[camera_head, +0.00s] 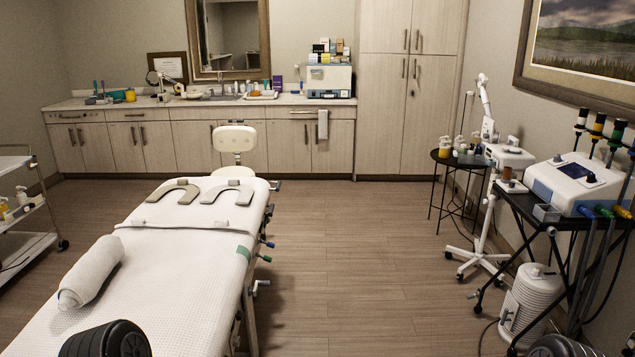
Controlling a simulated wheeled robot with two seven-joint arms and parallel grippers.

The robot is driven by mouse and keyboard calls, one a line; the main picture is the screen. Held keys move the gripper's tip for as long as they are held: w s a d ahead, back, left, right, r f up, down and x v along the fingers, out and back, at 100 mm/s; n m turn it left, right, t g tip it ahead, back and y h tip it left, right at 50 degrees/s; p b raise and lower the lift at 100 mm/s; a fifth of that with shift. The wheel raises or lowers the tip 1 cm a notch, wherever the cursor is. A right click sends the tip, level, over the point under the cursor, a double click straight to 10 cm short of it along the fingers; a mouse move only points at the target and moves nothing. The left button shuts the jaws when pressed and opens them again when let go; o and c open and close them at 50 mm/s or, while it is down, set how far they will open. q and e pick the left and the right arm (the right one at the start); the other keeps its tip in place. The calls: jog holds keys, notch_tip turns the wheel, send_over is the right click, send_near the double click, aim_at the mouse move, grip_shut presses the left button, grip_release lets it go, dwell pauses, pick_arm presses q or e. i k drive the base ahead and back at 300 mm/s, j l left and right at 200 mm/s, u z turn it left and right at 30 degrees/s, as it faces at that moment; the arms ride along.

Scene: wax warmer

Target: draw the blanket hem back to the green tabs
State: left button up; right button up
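A white textured blanket (175,290) covers the treatment bed. Its hem (185,227) looks like a raised line running across the bed below the headrest pads. A green tab (243,252) shows at the bed's right edge, a little nearer to me than the hem's right end. I cannot make out a matching tab on the left edge. A rolled white towel (91,272) lies on the left part of the blanket. Neither gripper is in view; only dark rounded parts of my arms show at the bottom left and bottom right.
Two grey curved pads (173,191) lie on the head end, before a cream stool (234,140). Levers with blue and green ends stick out from the bed's right side. A white trolley (25,215) stands left, equipment carts right. The wooden floor (345,260) between is clear.

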aim_at(220, 224)
jog(key=i, duration=2.55)
jog(key=i+l+u, duration=0.1)
jog(key=i+u, duration=0.15)
jog(key=i, duration=0.45)
